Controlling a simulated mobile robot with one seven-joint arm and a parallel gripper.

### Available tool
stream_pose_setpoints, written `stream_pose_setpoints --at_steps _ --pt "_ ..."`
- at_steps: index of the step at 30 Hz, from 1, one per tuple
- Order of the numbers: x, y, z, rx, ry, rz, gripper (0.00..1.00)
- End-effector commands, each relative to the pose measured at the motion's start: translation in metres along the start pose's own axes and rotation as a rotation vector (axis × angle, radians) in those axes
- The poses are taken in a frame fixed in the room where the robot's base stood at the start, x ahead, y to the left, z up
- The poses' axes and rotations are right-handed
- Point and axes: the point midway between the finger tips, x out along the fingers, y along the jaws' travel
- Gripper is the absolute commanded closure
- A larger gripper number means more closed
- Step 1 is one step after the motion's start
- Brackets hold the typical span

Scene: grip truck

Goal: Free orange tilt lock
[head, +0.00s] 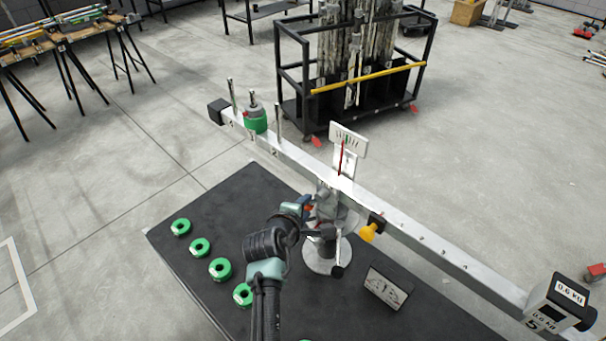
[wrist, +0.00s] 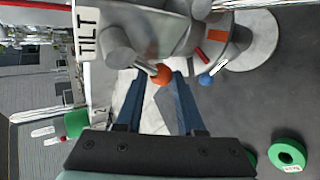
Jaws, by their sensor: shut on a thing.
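The orange tilt lock shows in the wrist view as a small orange ball knob (wrist: 162,74) on a short metal lever, beside the grey pivot housing and a white "TILT" label (wrist: 86,35). My gripper (wrist: 159,80) has its two blue fingers on either side of this knob, shut on it. In the head view my gripper (head: 306,204) is at the stand's head, under the middle of the long metal beam (head: 395,222); the knob is mostly hidden there. The beam slopes down to the right in the picture.
A blue knob (wrist: 206,79) sits close to the right of my fingers in the wrist view. A yellow knob (head: 367,233) hangs under the beam. Several green rings (head: 220,268) lie on the black table (head: 190,262). A 0.6 kg block (head: 556,302) sits at the beam's right end.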

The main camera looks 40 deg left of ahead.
Motion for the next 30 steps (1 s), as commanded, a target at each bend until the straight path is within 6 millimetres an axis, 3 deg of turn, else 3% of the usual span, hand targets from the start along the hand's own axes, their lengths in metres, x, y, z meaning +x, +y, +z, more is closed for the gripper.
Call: stream_pose_setpoints --at_steps 1,15,16,20,30 --pt "0.0014 -0.0071 0.0056 0.001 -0.015 -0.021 1.00" --pt "0.0021 -0.0086 0.0069 -0.006 -0.021 -0.028 1.00" --pt "0.0021 -0.0087 0.0070 -0.006 -0.022 -0.028 0.59" --pt "0.0017 -0.0071 0.0060 -0.007 -0.020 -0.025 0.36" --pt "0.0005 -0.0025 0.0030 -0.012 -0.014 -0.014 0.36"
